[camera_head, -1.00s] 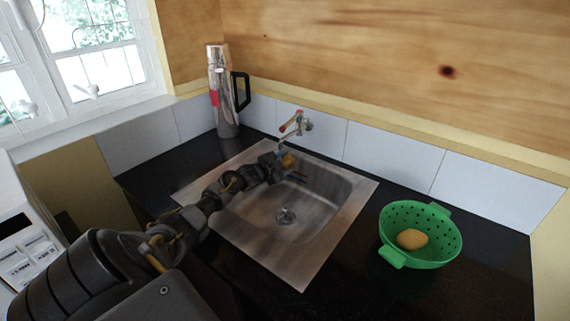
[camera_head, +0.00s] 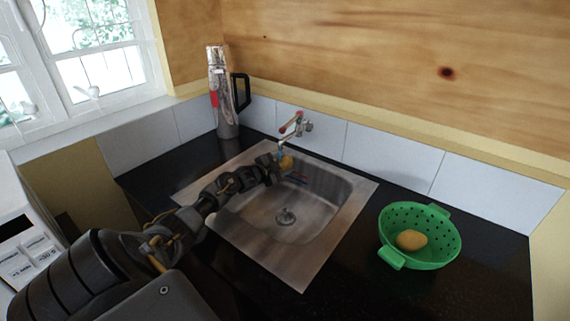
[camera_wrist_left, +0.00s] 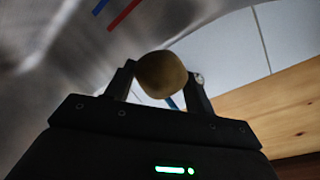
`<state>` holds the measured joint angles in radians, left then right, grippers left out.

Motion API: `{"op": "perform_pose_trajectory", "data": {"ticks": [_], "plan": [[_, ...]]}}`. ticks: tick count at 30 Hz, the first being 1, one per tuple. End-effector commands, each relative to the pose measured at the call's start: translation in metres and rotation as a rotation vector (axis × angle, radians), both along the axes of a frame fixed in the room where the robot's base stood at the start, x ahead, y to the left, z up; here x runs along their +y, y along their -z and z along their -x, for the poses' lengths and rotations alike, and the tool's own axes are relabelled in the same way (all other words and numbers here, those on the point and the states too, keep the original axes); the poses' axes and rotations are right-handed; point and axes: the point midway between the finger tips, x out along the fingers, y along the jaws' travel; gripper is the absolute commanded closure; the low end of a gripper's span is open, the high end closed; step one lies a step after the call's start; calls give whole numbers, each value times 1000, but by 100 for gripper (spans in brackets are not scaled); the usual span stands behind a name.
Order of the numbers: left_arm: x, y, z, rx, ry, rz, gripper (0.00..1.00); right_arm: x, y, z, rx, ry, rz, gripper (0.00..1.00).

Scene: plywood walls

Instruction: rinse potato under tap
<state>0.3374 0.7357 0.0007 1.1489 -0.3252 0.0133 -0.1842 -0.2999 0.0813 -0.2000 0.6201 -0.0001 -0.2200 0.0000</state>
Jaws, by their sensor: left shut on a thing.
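A brown potato (camera_head: 287,162) is held in my left gripper (camera_head: 277,163), over the back of the sink (camera_head: 318,243) and just below the tap (camera_head: 294,124). In the left wrist view the potato (camera_wrist_left: 161,74) sits between the two fingertips of my left gripper (camera_wrist_left: 160,88), which touch its sides. The tap is on the tiled wall and has a red-tipped handle. A bluish streak shows between the tap and the potato; I cannot tell for sure that it is running water. My right gripper is not in view.
A green colander (camera_head: 443,254) with another potato (camera_head: 411,240) stands on the black counter (camera_head: 480,285) right of the sink. A tall steel flask (camera_head: 223,105) stands at the back left. A white appliance (camera_head: 25,245) is at the left edge.

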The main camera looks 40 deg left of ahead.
Motion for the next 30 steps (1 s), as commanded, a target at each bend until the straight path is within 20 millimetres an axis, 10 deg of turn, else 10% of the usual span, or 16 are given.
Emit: {"op": "perform_pose_trajectory", "data": {"ticks": [30], "plan": [[-19,-4,-3,1,1,0,70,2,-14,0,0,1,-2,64]]}}
